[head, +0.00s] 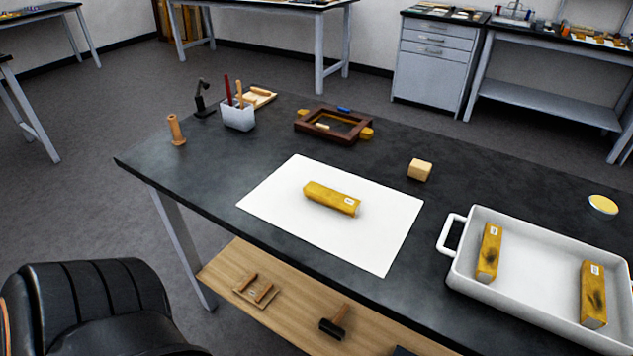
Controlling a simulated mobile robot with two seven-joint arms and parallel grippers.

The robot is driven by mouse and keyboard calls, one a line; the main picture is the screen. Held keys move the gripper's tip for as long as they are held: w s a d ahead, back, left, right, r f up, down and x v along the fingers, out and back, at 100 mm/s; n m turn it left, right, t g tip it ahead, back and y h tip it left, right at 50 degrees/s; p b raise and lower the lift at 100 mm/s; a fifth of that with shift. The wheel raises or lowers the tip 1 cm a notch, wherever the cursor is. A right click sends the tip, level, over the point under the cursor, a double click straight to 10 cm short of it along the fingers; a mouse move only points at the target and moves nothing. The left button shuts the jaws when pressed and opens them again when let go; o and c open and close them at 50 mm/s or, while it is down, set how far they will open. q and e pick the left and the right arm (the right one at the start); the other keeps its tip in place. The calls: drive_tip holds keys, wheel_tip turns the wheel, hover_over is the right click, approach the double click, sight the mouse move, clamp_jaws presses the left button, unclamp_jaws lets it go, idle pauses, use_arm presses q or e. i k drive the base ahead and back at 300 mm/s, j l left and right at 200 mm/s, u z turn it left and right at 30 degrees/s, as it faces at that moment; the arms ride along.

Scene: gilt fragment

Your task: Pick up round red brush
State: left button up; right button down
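A white cup (238,120) stands toward the far left of the dark table (200,150). A thin red-handled tool (228,90) stands upright in it, beside a tan wooden-handled one (240,92). The red one looks like the round red brush, but its lower end is hidden inside the cup, so I cannot tell its tip. Neither of my grippers is in the head view.
A gilt fragment (330,198) lies on white paper (285,215). A white tray (470,275) holds two more. A black stand (202,105), wooden spool (177,130), brown frame (305,128) and block (420,169) are on the table. A black chair (90,300) is at lower left.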

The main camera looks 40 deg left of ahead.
sight(227, 86)
drive_tip(key=i+j+u, duration=0.1)
drive_tip(key=j+u, duration=0.35)
drive_tip(key=i+j+u, duration=0.15)
drive_tip(key=j+u, duration=0.3)
drive_tip(key=l, duration=0.1)
